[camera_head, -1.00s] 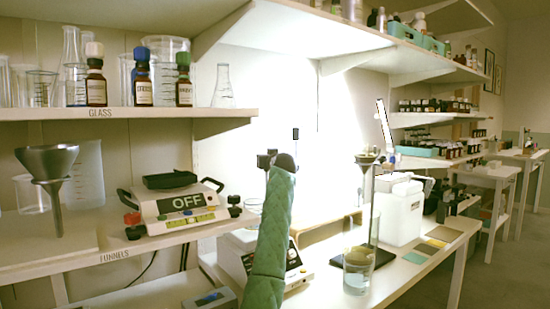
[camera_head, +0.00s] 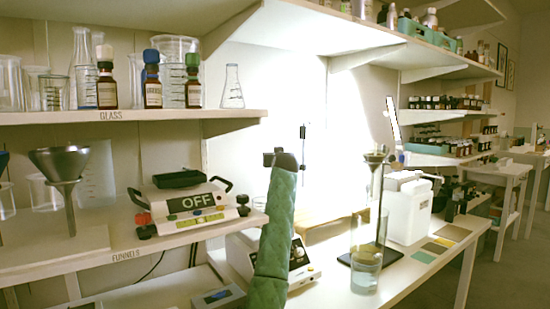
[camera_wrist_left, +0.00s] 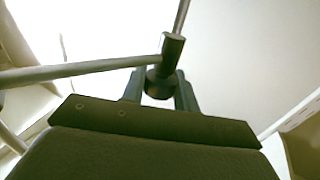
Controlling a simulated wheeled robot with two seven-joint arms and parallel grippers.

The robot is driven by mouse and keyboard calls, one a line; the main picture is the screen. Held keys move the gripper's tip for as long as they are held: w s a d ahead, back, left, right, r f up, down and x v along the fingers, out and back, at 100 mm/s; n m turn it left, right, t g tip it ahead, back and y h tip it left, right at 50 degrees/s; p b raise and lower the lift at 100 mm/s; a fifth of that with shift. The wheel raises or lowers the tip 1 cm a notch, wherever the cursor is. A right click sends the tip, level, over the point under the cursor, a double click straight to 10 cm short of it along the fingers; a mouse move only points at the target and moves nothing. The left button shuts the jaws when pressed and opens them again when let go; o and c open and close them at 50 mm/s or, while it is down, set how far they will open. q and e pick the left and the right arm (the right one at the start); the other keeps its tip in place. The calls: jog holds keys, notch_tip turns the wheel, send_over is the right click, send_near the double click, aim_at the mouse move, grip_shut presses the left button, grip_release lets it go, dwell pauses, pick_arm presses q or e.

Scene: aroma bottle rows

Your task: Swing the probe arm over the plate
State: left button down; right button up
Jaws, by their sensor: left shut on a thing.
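My left arm, in a green quilted sleeve, rises in the middle of the head view. Its dark gripper (camera_head: 276,156) is at the top, mostly hidden by the sleeve. In the left wrist view the gripper fingers (camera_wrist_left: 160,90) are shut around a dark cylindrical joint of the probe arm (camera_wrist_left: 172,48). A pale rod runs left from it and a thin metal rod runs up. In the head view a thin upright rod with a dark top (camera_head: 303,131) stands just right of the gripper. The white hotplate (camera_head: 303,272) sits low behind my arm; its plate surface is mostly hidden. My right gripper is not in view.
A tall glass cylinder (camera_head: 366,270) stands right of my arm on the bench (camera_head: 400,281). A white container (camera_head: 408,213) stands behind it. A device reading OFF (camera_head: 190,206) and a metal funnel (camera_head: 66,165) are on the left shelf. A glassware shelf (camera_head: 130,116) hangs above.

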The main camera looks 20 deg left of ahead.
pick_arm(q)
jog(key=c, duration=1.1)
grip_release()
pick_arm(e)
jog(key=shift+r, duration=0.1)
pick_arm(q)
jog(key=shift+s+d, duration=0.25)
jog(key=shift+v, duration=3.55)
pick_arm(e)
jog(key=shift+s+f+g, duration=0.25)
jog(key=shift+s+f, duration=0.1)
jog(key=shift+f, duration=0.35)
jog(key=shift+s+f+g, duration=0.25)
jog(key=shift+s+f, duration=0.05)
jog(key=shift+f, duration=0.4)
